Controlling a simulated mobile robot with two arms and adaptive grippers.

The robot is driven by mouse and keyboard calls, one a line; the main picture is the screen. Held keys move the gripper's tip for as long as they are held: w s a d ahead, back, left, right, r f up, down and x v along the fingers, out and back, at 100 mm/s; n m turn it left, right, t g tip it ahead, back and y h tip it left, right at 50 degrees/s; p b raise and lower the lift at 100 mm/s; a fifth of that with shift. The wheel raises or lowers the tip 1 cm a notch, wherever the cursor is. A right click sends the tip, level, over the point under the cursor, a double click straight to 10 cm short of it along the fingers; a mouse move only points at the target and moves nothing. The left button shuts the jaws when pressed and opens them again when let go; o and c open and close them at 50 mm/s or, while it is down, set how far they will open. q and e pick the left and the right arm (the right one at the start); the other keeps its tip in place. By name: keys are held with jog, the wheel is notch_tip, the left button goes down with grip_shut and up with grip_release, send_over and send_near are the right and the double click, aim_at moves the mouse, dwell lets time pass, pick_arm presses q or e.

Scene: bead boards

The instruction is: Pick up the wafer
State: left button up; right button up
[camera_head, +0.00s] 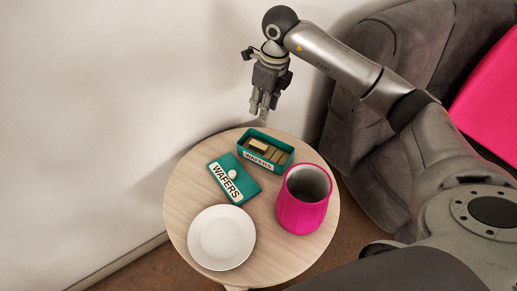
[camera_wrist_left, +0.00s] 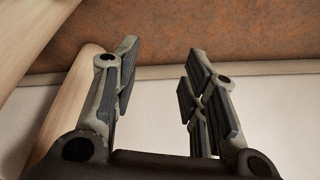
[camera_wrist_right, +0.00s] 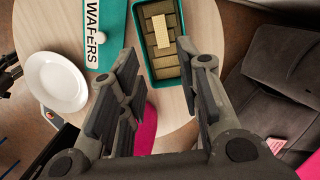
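Several tan wafers lie in a teal box (camera_head: 284,167) at the back of the round table. One wafer (camera_head: 258,145) lies on top of the others, near the box's left end; it also shows in the right wrist view (camera_wrist_right: 161,31). My right gripper (camera_head: 262,110) is open and empty, above and behind the box. In the right wrist view the box (camera_wrist_right: 136,25) is beyond the spread fingers (camera_wrist_right: 158,60). My left gripper (camera_wrist_left: 162,57) is open and empty in its own wrist view, and out of the head view.
The teal lid (camera_head: 229,192) marked WAFERS lies left of the box. A white plate (camera_head: 221,238) is at the front left of the round wooden table (camera_head: 180,195). A pink vase (camera_head: 301,212) stands right of the box. A wall is behind, a grey sofa (camera_head: 365,150) to the right.

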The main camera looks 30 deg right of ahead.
notch_tip(320, 180, down, 4)
jog(key=b, duration=0.3)
pick_arm(q)
notch_tip(320, 180, up, 14)
jog(key=w+t+b, duration=0.2)
pick_arm(e)
jog(key=b, duration=0.2)
send_over(259, 144)
jog(key=s, duration=0.1)
notch_tip(259, 144, down, 7)
jog(key=shift+d+f, duration=0.1)
jog(key=f, duration=0.3)
jog(key=f+b, duration=0.1)
jog(key=f, duration=0.1)
jog(key=shift+w+f, duration=0.2)
jog(key=shift+w, duration=0.2)
pick_arm(q)
jog(key=w+d+r+t+h, duration=0.2)
jog(key=w+d+r+t, duration=0.2)
jog(key=w+r+t, duration=0.3)
jog(key=w+r, duration=0.2)
jog(key=w, duration=0.1)
jog(key=shift+w+d+t, duration=0.15)
jog(key=shift+d+t, duration=0.05)
jog(key=shift+t, duration=0.2)
pick_arm(e)
jog(key=c, duration=0.4)
